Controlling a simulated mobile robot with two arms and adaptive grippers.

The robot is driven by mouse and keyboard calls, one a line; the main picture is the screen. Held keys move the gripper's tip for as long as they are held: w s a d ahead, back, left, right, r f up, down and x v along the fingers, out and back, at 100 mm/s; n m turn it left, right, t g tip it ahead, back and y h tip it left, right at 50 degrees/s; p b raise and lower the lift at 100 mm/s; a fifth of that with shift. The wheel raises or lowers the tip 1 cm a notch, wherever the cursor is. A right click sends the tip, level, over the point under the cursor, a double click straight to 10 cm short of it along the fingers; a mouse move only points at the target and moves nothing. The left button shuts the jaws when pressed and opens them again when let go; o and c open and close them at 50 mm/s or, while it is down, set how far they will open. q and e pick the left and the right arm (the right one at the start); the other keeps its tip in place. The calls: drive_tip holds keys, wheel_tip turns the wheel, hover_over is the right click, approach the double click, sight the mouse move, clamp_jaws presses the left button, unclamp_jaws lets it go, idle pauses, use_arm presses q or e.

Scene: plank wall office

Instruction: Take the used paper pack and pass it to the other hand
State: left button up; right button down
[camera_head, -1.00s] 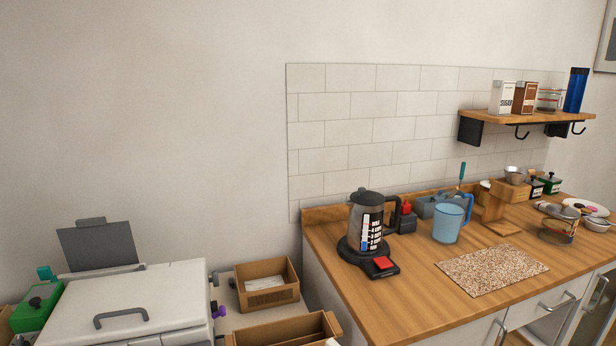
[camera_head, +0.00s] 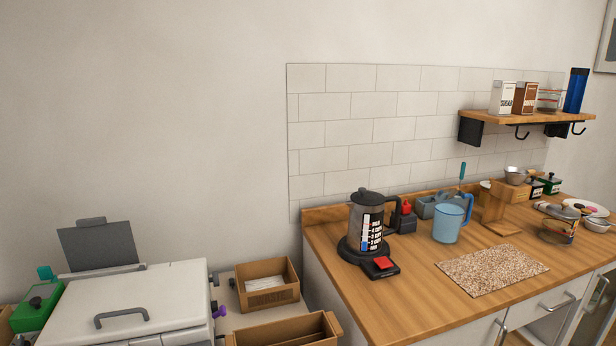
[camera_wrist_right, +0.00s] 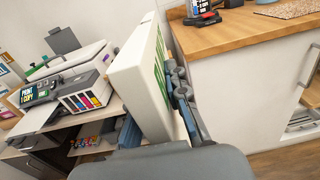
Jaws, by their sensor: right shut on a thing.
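The paper pack (camera_wrist_right: 140,85) is a white slab with green print along one side, in the right wrist view. It stands tilted between the two fingers of my right gripper (camera_wrist_right: 158,112), which is shut on it. One finger is on the pack's left side and the other on its right. The pack's lower end is partly hidden by the gripper. The head view shows neither the pack nor either gripper. My left gripper is in no current view.
A printer (camera_wrist_right: 75,85) on a desk is left of the pack; its light lid (camera_head: 140,295) shows in the head view. Cardboard boxes (camera_head: 268,284) sit beside it. The wooden counter (camera_head: 400,305) on the right carries a kettle (camera_head: 366,225) and a blue jug (camera_head: 447,224).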

drive_tip(key=m+h, duration=0.1)
drive_tip(key=w+r+m+h, duration=0.1)
drive_tip(key=h, duration=0.1)
drive_tip(key=m+h, duration=0.1)
drive_tip(key=h, duration=0.1)
drive_tip(key=shift+w+d+r+t, duration=0.2)
drive_tip(key=shift+d+t, duration=0.1)
drive_tip(key=shift+d, duration=0.25)
